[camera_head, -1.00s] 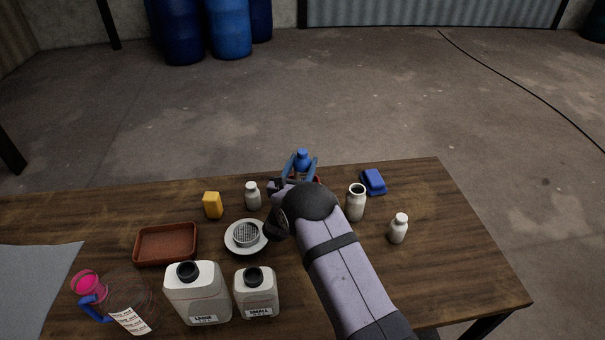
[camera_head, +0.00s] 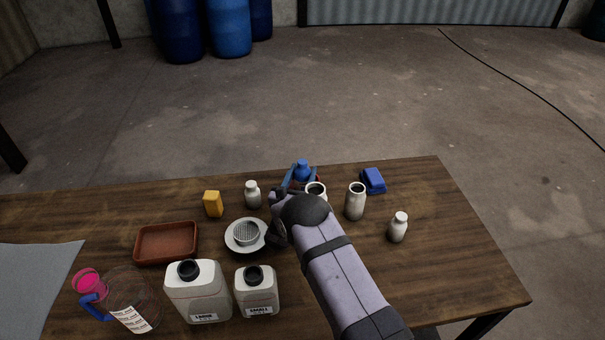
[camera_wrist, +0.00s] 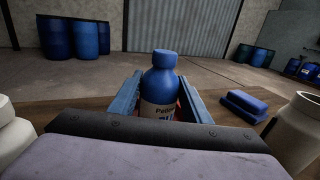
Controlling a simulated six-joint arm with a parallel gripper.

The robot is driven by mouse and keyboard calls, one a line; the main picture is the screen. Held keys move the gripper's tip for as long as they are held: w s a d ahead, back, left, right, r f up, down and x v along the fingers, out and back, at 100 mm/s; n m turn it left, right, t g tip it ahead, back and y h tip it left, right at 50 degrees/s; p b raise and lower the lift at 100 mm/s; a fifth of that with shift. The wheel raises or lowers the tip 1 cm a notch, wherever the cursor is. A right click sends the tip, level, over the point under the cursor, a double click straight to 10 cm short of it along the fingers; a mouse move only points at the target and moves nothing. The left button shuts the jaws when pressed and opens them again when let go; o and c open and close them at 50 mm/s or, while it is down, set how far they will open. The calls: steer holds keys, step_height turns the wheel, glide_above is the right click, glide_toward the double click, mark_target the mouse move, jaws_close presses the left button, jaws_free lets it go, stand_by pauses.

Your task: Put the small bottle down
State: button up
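A small blue bottle (camera_head: 302,168) with a blue cap is between the fingers of my gripper (camera_head: 301,174), near the far edge of the table. In the wrist view the bottle (camera_wrist: 160,85) stands upright with a pale printed label. The fingers (camera_wrist: 158,97) lie along both its sides, and the gripper appears shut on it. My gripper's body hides the bottle's base, so I cannot tell whether it touches the table.
The wooden table (camera_head: 440,265) has free room at the right. An open white jar (camera_head: 316,187) is partly behind my wrist; another jar (camera_head: 355,203) stands right of it. A blue block (camera_head: 373,181), white bottles (camera_head: 398,228) (camera_head: 252,195) and a strainer (camera_head: 246,235) are nearby.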

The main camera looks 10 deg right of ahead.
mark_target(300, 177)
steer(key=o, duration=0.4)
steer(key=shift+c, duration=0.2)
steer(key=shift+r, duration=0.1)
steer(key=shift+r, duration=0.15)
steer(key=shift+s+a, duration=0.3)
steer(key=shift+s, duration=0.3)
steer(key=shift+v, duration=0.85)
step_height(300, 177, up, 6)
steer(key=shift+f+b, duration=0.1)
steer(key=shift+b, duration=0.45)
steer(key=shift+r, duration=0.5)
